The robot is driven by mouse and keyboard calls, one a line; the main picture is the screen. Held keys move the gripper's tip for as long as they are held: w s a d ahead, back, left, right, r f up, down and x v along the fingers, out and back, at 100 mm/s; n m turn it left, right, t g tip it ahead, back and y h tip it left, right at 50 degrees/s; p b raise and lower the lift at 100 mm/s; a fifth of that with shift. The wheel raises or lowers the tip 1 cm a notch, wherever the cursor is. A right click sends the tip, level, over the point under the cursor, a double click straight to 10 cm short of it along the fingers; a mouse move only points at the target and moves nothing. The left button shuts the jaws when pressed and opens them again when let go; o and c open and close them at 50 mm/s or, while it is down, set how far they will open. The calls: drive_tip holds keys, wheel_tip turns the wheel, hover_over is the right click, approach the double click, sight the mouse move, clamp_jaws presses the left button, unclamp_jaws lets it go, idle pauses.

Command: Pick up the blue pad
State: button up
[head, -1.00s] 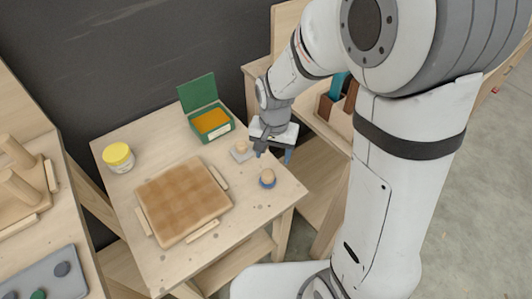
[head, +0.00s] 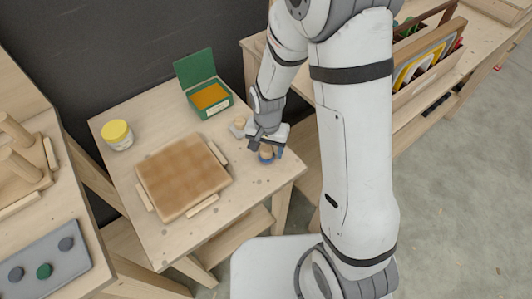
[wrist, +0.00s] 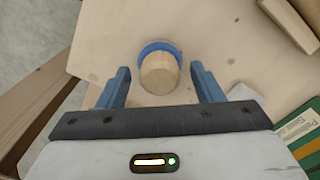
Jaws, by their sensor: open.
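The blue pad (head: 265,160) is a round blue base with a pale wooden knob on top. It stands on the small wooden table near its right edge. My gripper (head: 266,149) is right above it and partly hides it in the head view. In the wrist view the blue rim (wrist: 160,46) shows behind the wooden knob. The knob lies between the two blue fingers of my gripper (wrist: 160,74), with a gap on each side. The gripper is open and holds nothing.
A pale pad with a wooden knob (head: 238,127) stands close by on the left. The table's front right corner is clear.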

sight(267, 148)
drive_tip(key=c, duration=1.1)
drive_tip(key=shift+r, duration=0.1)
drive_tip(key=shift+c, duration=0.2)
wheel_tip(267, 148, up, 10)
drive_tip(key=shift+f, duration=0.1)
drive_tip(key=o, duration=0.5)
drive_tip(key=c, duration=0.3)
